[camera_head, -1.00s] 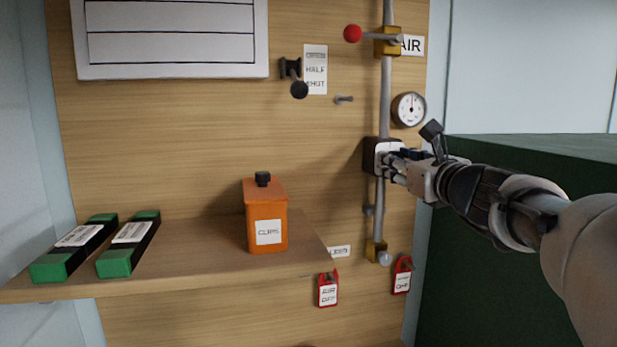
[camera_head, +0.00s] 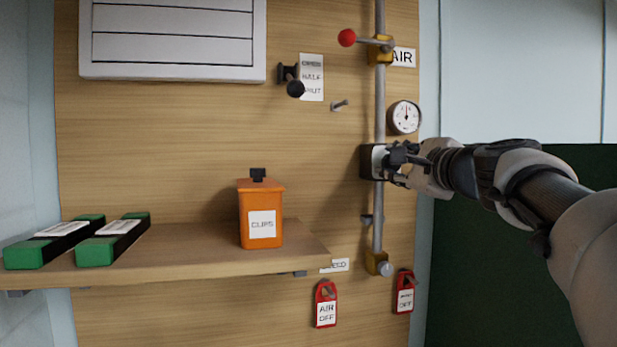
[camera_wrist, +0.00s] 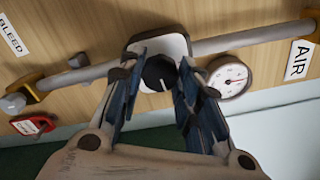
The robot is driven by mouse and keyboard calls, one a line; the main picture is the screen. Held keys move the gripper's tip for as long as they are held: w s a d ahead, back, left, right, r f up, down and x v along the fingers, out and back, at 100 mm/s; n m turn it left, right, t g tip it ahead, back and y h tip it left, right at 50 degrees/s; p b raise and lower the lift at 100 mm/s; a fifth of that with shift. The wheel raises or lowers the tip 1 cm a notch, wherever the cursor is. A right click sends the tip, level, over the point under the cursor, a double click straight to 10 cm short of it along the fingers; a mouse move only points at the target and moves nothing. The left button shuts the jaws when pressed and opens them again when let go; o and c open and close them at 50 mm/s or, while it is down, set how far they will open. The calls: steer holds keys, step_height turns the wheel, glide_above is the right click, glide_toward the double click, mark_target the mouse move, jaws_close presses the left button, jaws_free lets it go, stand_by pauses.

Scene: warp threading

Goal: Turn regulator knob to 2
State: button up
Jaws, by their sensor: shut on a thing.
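The regulator is a dark box with a pale front plate (camera_head: 368,161) on the vertical air pipe. Its black round knob (camera_wrist: 159,72) shows in the wrist view with a light pointer mark. My gripper (camera_wrist: 161,80) has a finger on each side of the knob and is shut on it; in the head view my gripper (camera_head: 396,160) reaches the regulator from the right and hides the knob. The number that the pointer meets cannot be read. The pressure gauge (camera_head: 404,117) sits above right of the regulator, and it also shows in the wrist view (camera_wrist: 229,77).
A valve with a red ball handle (camera_head: 347,38) is higher on the pipe, near the AIR sign (camera_head: 403,57). Red tags (camera_head: 326,304) hang below. A shelf (camera_head: 190,262) at left holds an orange clips box (camera_head: 261,214) and green-ended boxes (camera_head: 96,252). A dark green block (camera_head: 480,260) stands at right.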

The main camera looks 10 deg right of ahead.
steer(key=shift+n+b, duration=4.65)
steer(key=shift+n, duration=3.65)
steer(key=o, duration=1)
steer(key=shift+o, duration=0.2)
steer(key=shift+r, duration=0.1)
steer(key=s, duration=1.2)
steer(key=shift+d, duration=0.15)
